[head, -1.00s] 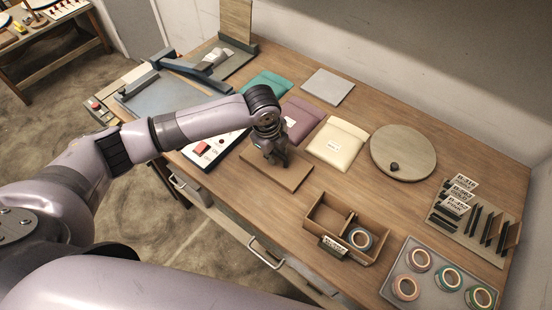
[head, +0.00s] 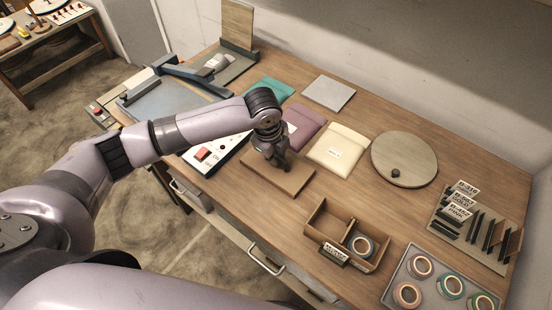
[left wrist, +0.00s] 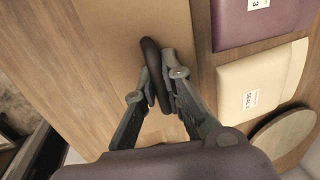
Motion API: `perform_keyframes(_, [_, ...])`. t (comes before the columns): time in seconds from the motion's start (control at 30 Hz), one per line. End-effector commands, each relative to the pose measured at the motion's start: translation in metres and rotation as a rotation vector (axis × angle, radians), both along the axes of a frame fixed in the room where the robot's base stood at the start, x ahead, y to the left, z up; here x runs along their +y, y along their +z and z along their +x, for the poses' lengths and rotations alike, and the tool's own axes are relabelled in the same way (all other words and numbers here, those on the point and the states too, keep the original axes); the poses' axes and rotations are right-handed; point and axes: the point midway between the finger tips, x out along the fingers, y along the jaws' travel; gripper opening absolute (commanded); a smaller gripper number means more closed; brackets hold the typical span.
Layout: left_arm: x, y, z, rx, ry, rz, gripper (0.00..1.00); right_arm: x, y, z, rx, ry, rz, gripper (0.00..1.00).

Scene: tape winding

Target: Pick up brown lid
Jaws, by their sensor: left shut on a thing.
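The brown lid (head: 286,183) is a flat rectangular board that lies on the wooden table below my left arm. It also shows in the left wrist view (left wrist: 120,35), with a dark elongated handle (left wrist: 150,56) on it. My left gripper (head: 281,166) comes down from above over the middle of the lid. In the left wrist view the two fingers are shut on the handle, one on each side. In the head view the gripper hides the handle. I see no clear gap between lid and table. My right gripper is out of view.
A purple pouch (head: 303,124) and a cream pouch (head: 340,146) lie behind the lid. A divided wooden box (head: 317,222) with a tape roll is at its right. A round board (head: 404,155) lies farther right. A white switch panel (head: 222,153) is to the left.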

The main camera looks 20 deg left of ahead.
Motion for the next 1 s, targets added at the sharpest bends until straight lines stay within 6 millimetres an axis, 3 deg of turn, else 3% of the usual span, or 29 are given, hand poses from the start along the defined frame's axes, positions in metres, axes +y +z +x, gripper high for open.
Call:
perform_keyframes(0.17, [0.0, 0.028, 0.002, -0.006, -0.001, -0.001, 0.0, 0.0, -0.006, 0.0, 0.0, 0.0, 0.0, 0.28])
perform_keyframes(0.6, [0.0, 0.149, 0.002, -0.006, 0.0, 0.0, 0.0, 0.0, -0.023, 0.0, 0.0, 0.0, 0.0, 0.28])
perform_keyframes(0.8, [0.0, 0.18, 0.001, -0.003, 0.0, 0.0, 0.0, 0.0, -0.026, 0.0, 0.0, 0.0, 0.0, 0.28])
perform_keyframes(1.0, [0.0, 0.191, 0.0, 0.0, 0.0, 0.001, 0.0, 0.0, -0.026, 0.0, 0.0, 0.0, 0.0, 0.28])
